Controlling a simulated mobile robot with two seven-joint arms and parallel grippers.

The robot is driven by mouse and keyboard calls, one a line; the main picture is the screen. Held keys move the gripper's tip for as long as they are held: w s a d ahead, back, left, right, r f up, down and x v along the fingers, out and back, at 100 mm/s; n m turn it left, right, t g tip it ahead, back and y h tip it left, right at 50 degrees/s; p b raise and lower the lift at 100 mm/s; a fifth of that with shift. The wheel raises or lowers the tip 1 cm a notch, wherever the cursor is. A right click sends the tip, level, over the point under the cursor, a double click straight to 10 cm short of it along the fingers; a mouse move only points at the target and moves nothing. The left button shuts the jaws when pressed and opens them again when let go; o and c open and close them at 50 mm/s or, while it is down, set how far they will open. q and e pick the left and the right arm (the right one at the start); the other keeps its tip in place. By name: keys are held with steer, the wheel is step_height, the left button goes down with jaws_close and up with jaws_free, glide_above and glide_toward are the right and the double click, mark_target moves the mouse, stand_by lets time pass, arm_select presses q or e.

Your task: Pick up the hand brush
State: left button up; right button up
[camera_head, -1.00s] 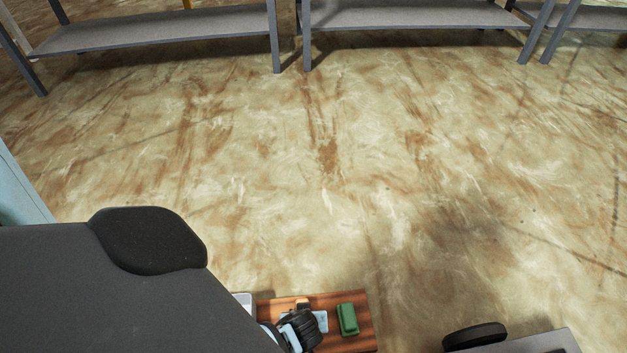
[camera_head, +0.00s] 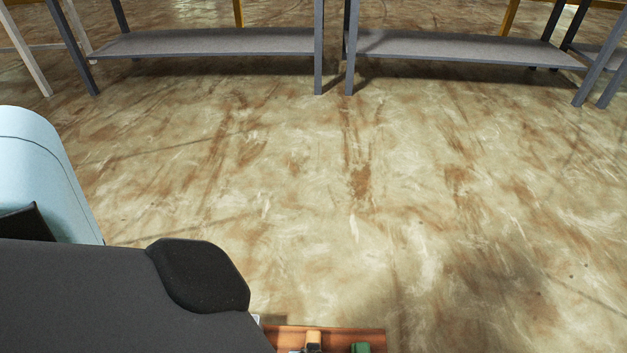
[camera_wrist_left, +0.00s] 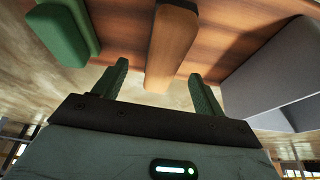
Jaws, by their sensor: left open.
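A brown wooden bar (camera_wrist_left: 172,45), apparently the hand brush's handle, lies on a reddish wooden top (camera_wrist_left: 268,22). In the head view its end (camera_head: 313,340) shows at the bottom edge. In the left wrist view my left gripper (camera_wrist_left: 158,68) is open, with one finger on each side of the bar. The fingers look apart from it, and nothing is gripped. The rest of the brush is cut off by the frame. My right gripper is in neither view.
A green block (camera_wrist_left: 65,30) lies left of the bar; it also shows in the head view (camera_head: 360,348). A grey bin-like thing (camera_wrist_left: 275,80) stands to the right in the wrist view. Grey shelves (camera_head: 210,43) stand far back. The floor (camera_head: 400,200) between is clear.

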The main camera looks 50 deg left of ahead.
arm_select(q)
steer(key=shift+s+b+x, duration=0.15)
steer(key=shift+b+x, duration=0.7)
steer(key=shift+x, duration=0.35)
steer(key=shift+s+b+x, duration=0.1)
steer(key=shift+b+x, duration=0.7)
steer(key=shift+x, duration=0.35)
steer(key=shift+w+a+f, duration=0.1)
steer(key=shift+a+f, duration=0.05)
steer(key=shift+f, duration=0.05)
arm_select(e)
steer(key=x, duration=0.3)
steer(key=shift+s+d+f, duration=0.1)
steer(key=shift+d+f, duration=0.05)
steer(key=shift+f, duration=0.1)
arm_select(q)
steer(key=shift+c, duration=0.3)
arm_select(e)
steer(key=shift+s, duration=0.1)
